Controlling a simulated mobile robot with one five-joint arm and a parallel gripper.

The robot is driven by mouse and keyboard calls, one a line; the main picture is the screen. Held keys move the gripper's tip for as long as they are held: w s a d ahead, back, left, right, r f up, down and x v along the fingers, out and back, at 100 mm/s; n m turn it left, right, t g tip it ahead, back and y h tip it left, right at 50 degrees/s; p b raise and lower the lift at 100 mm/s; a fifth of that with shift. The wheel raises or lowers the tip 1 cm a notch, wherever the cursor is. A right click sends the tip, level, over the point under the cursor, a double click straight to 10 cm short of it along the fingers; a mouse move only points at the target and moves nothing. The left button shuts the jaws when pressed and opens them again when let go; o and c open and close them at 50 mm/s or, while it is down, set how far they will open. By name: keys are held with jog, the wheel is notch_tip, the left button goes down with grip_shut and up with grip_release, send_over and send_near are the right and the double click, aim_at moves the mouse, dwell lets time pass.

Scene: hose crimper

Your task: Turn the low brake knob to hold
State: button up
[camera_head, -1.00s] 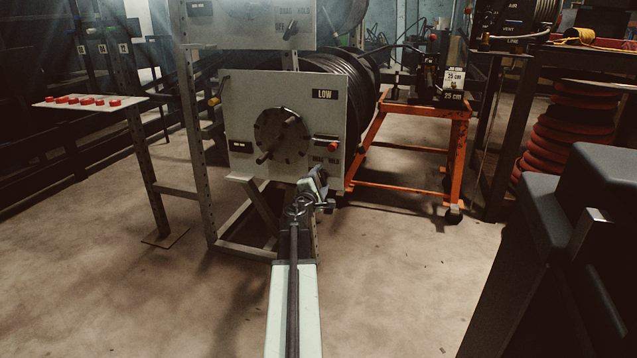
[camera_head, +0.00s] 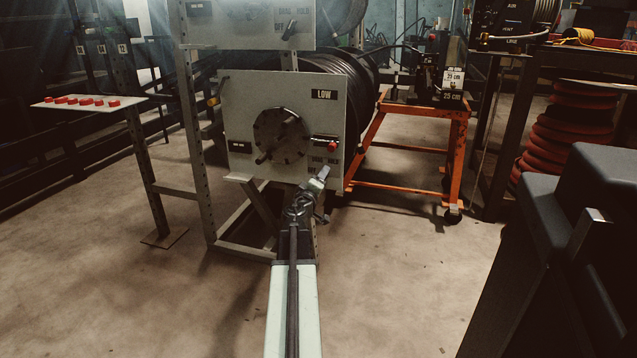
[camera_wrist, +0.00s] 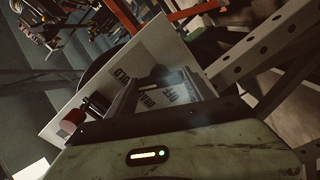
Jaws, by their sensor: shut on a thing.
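The low brake knob is on the grey panel (camera_head: 235,100) marked LOW, under the DRAG and HOLD labels (camera_head: 324,161). My gripper (camera_head: 322,174) is at the panel's lower right and covers the knob in the head view. In the wrist view my gripper (camera_wrist: 160,92) reaches the panel at the knob (camera_wrist: 154,72), which shows only as a dark shape, and is shut on it. The OFF and DRAG lettering (camera_wrist: 160,98) shows around the fingers. Which mark the knob points to cannot be told.
A red-tipped fitting (camera_head: 332,146) sticks out just above my gripper; its red end shows in the wrist view (camera_wrist: 72,121). A round hub (camera_head: 280,136) is left of it. An orange cart (camera_head: 458,150) stands right. The upper panel has its own black knob (camera_head: 290,29).

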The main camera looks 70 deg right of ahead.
jog(key=shift+s+m, duration=0.15)
jog(key=shift+m, duration=0.35)
jog(key=o, duration=1.4)
jog(key=shift+c, duration=0.2)
jog(key=a, duration=0.7)
jog(key=shift+s+a, duration=0.15)
jog(key=shift+a, duration=0.25)
